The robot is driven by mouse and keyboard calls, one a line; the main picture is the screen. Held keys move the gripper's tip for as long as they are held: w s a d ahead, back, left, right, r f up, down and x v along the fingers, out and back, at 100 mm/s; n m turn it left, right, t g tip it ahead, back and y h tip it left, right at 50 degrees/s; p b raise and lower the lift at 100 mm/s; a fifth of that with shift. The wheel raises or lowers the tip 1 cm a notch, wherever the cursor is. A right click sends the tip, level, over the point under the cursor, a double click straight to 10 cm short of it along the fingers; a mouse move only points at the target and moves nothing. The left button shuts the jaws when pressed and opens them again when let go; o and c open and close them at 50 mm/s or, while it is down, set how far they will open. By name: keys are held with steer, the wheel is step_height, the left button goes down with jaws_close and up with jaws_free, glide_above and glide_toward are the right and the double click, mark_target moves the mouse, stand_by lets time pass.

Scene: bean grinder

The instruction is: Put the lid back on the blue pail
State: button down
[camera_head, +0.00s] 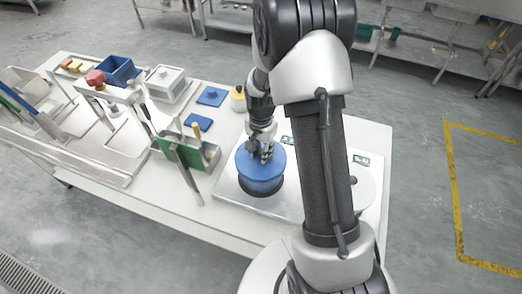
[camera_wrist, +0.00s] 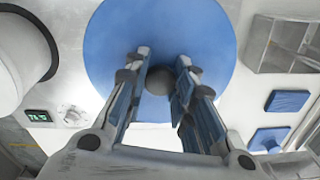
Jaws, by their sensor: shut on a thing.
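My gripper (camera_head: 264,153) is shut on the dark round knob (camera_wrist: 160,80) of the blue lid (camera_wrist: 215,40). In the wrist view the knob sits between the two fingers and the lid is a wide blue disc beyond them. The lid looks about level and lined up with the pail. The lid hides the pail's rim, so I cannot tell whether they touch.
A white round thing (camera_head: 364,188) stands on the board (camera_head: 225,190), partly behind my arm. Left are a grey open box with a green panel (camera_head: 167,147), blue flat pieces (camera_head: 211,96), a white lidded box (camera_head: 167,84) and a blue bin (camera_head: 118,71). The front table edge is clear.

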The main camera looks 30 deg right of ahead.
stand_by(0.3)
steer(key=c, duration=1.3)
jaws_free()
steer(key=shift+o, duration=0.3)
steer(key=o, duration=0.4)
steer(key=shift+o, duration=0.2)
steer(key=shift+r+p, duration=2.4)
steer(key=shift+r, duration=1.15)
steer(key=shift+c, duration=0.3)
